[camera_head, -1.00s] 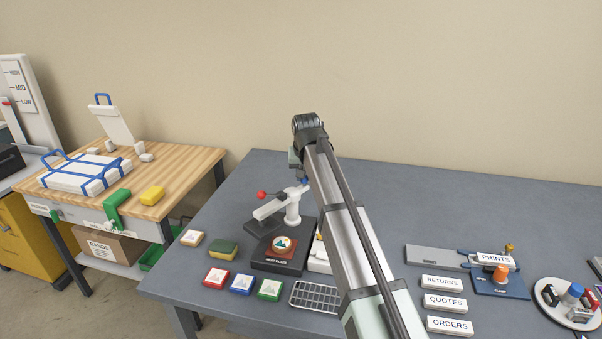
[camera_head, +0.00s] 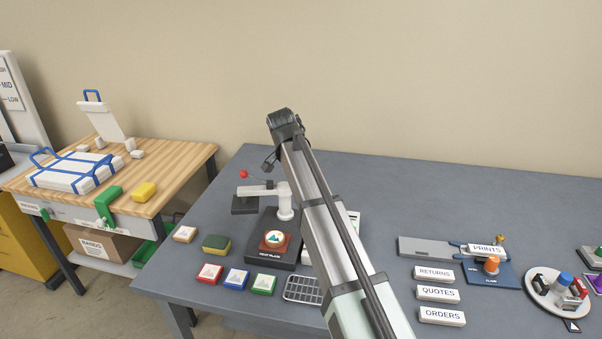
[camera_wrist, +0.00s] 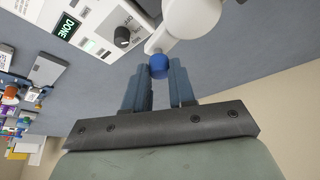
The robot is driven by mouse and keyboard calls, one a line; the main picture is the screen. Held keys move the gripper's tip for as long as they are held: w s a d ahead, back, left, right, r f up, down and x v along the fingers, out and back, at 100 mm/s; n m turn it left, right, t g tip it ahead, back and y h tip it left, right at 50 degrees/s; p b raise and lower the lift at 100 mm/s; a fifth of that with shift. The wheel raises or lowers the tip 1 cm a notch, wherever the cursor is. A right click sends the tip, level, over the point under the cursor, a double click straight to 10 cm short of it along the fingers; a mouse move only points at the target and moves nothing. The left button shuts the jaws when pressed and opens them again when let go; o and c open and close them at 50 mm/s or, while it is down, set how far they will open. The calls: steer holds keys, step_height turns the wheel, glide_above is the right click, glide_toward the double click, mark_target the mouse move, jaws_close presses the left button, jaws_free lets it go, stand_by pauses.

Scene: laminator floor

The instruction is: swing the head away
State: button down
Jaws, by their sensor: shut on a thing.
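The press has a white swing head (camera_head: 258,190) on a white post (camera_head: 285,205). A red ball knob (camera_head: 243,174) stands above its outer end, with a dark platen (camera_head: 244,206) underneath. The head points left, its platen behind and to the left of the heat plate (camera_head: 265,262). On the plate lies a brown-red square piece with a round mountain picture (camera_head: 274,238), uncovered. In the wrist view, my gripper (camera_wrist: 159,72) is shut on a blue ball knob (camera_wrist: 159,65) joined to the white arm by the post. In the head view my arm largely hides the gripper.
A control box (camera_wrist: 102,30) by the post displays DONE. Picture tiles (camera_head: 236,279), a sponge (camera_head: 216,243) and a rack (camera_head: 304,289) lie in front. The grey table behind the press is clear.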

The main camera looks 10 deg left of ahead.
steer(key=shift+s+m, duration=0.15)
steer(key=shift+m, duration=0.15)
steer(key=c, duration=1)
jaws_free()
steer(key=shift+r, duration=0.1)
steer(key=v, duration=1.3)
steer(key=shift+s+a+r, duration=0.1)
steer(key=shift+a+r, duration=0.05)
steer(key=shift+r, duration=0.2)
